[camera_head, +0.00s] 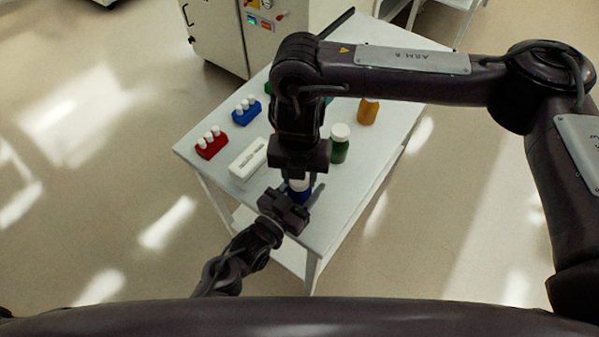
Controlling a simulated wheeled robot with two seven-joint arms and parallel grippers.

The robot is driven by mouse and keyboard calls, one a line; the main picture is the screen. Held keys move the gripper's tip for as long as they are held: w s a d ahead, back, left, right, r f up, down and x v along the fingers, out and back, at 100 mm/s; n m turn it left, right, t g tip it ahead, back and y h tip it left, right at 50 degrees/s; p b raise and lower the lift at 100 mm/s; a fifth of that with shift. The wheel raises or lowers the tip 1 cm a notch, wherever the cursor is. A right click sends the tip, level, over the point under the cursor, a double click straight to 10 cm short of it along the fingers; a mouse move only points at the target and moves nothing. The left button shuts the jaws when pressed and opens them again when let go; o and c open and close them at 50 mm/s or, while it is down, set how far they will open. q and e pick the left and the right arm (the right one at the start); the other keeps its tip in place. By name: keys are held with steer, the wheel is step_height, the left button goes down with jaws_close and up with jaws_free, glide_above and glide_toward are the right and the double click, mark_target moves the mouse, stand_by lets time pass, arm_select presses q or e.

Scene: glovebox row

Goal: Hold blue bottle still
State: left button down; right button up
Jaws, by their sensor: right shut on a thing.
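The blue bottle (301,195) with a white cap (300,184) stands on the near part of the white table. My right gripper (301,177) comes down from above and is shut on the bottle's white cap. My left gripper (300,196) reaches in from the lower left at the bottle's body. One of its fingers shows to the right of the bottle, spread out from it, and the jaws look open. Its palm hides the lower part of the bottle, so contact there cannot be seen.
A green bottle (339,150) stands close right of my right gripper, and an orange bottle (368,111) farther back. A white block (248,158), a red rack (211,146) and a blue rack (246,112) with white-capped vials are on the left. A cabinet (215,35) stands behind.

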steer(key=n, duration=0.6)
steer(key=shift+n, duration=0.3)
steer(key=n, duration=0.8)
steer(key=shift+r, duration=0.15)
steer(key=shift+r, duration=1)
